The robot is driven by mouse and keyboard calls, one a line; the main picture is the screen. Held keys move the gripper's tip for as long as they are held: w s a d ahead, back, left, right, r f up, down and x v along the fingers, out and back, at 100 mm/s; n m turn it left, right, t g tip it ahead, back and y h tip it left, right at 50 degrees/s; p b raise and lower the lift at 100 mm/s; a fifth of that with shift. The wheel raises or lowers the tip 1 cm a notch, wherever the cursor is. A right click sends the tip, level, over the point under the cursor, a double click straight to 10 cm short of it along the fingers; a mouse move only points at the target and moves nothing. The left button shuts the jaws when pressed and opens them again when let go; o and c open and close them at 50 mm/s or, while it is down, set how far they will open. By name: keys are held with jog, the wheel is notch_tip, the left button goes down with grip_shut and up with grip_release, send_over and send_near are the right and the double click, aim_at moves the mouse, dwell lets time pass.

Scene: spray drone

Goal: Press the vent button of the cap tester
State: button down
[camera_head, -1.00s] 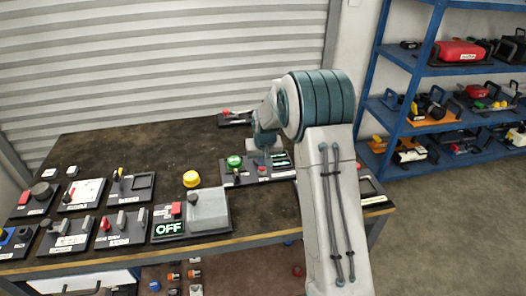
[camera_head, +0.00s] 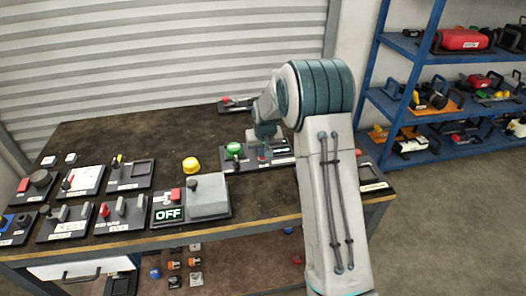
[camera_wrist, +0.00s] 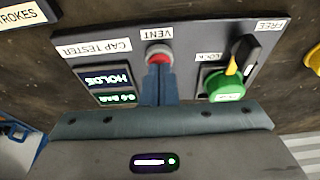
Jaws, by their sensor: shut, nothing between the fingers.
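The cap tester (camera_wrist: 200,45) is a dark panel on the table. Its red vent button (camera_wrist: 159,53) sits in a pale ring under the VENT label. Beside it are a lit display (camera_wrist: 108,82) starting with HOLD, a green cap (camera_wrist: 224,84) and a black-and-yellow lever (camera_wrist: 238,62) between LOCK and FREE. My gripper (camera_wrist: 158,72) is shut and empty, its tips right at the near side of the vent button; I cannot tell whether they touch it. In the head view, my gripper (camera_head: 264,145) is over the tester, by the green cap (camera_head: 235,148).
A yellow dome (camera_head: 191,164) and a grey box with an OFF display (camera_head: 168,214) stand left of the tester. Several other panels fill the table's left side. A small panel (camera_head: 235,103) lies at the back edge. A blue shelf (camera_head: 385,105) stands at right.

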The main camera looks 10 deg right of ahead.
jog(key=shift+s+f, duration=0.35)
jog(key=shift+f, duration=0.15)
jog(key=r+p, duration=0.1)
jog(key=r, duration=0.2)
jog(key=r+p, duration=0.1)
jog(key=r, duration=0.1)
jog(key=shift+w+r, duration=0.2)
jog(key=shift+r, duration=0.2)
notch_tip(320, 180, up, 9)
send_over(264, 167)
jog(key=shift+f+b, duration=0.1)
jog(key=shift+b, duration=0.2)
jog(key=s+r, duration=0.1)
jog(key=s, duration=1.5)
jog(key=s+r, duration=0.2)
jog(key=s, duration=1.5)
jog(key=shift+r+g, duration=0.3)
jog(key=c, duration=2.1)
grip_release()
jog(key=shift+s+d, duration=0.1)
jog(key=shift+c, duration=0.2)
